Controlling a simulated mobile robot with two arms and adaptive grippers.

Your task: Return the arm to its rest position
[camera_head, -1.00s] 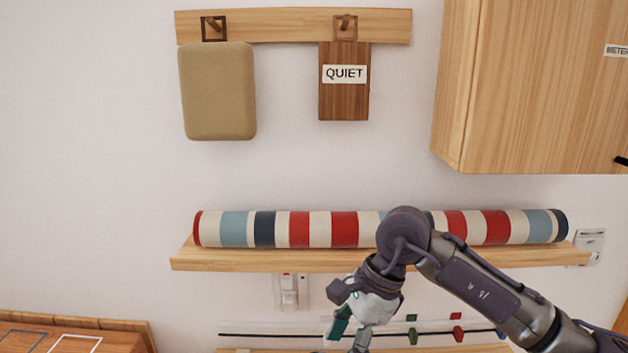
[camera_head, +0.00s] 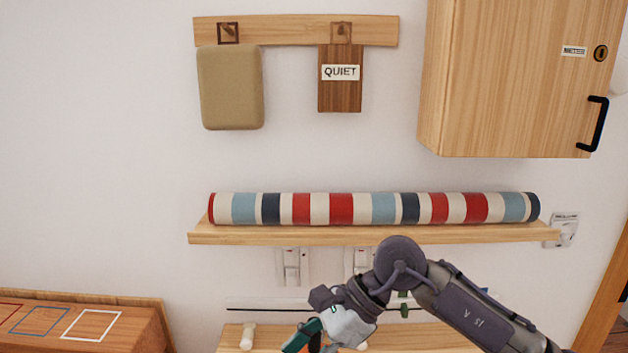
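My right arm comes in from the lower right, in front of the wall below the shelf. My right gripper (camera_head: 306,338) is at the bottom edge of the head view. Its fingers are partly cut off by the frame, so I cannot tell whether it is open or shut or what it may hold. My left gripper is not in view.
A striped roll (camera_head: 340,208) lies on a wall shelf (camera_head: 260,235). Above hang a tan pad (camera_head: 231,88) and a QUIET sign (camera_head: 340,90). A wooden cabinet (camera_head: 500,80) is at upper right. A wooden top with outlined squares (camera_head: 60,328) is lower left.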

